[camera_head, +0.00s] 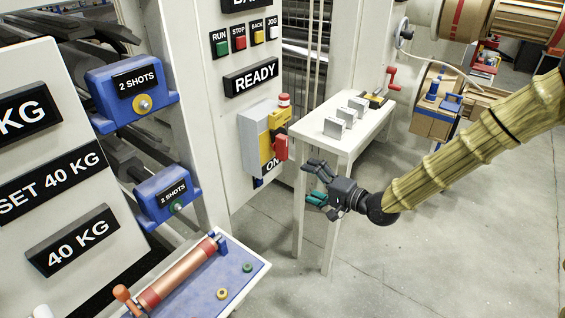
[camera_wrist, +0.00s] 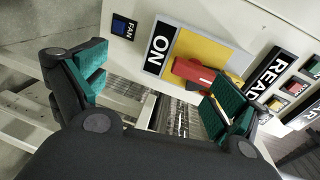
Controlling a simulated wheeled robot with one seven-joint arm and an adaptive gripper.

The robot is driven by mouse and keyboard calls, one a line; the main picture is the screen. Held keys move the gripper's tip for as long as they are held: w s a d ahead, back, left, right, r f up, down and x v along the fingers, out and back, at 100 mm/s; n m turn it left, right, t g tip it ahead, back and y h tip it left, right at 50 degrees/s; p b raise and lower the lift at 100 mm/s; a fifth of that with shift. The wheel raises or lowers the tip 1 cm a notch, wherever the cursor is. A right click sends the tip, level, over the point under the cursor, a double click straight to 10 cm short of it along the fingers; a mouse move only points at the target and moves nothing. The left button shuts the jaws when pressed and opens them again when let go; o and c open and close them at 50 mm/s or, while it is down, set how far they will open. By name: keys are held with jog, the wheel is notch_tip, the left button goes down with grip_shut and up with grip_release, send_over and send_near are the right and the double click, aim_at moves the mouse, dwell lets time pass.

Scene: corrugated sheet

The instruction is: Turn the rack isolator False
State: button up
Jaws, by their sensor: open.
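The rack isolator is a grey box with a yellow plate (camera_head: 265,148) and a red handle (camera_head: 281,147), on the white panel left of my gripper. In the wrist view its yellow plate (camera_wrist: 200,50) and red handle (camera_wrist: 193,72) show beyond the fingers, beside a black ON label (camera_wrist: 160,47). My gripper (camera_head: 318,183) is open and empty, apart from the handle, to its lower right in the head view. In the wrist view the teal finger pads of my gripper (camera_wrist: 155,90) are spread wide. The right finger is close to the handle in the picture; contact cannot be told.
A white side table (camera_head: 360,138) with several small plates stands just behind my gripper. A READY sign (camera_head: 251,77) and several coloured buttons are above the isolator. A blue tray (camera_head: 240,285) with a roller lies front left.

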jog(key=y+b, duration=0.1)
jog(key=y, duration=0.1)
send_near(287, 150)
jog(key=a, duration=0.1)
jog(key=x, duration=1)
jog(key=shift+w+a+r+p, duration=0.15)
jog(key=shift+w+a+p, duration=0.05)
jog(key=shift+w+p, duration=0.2)
jog(key=shift+c, duration=0.3)
jog(key=c, duration=1)
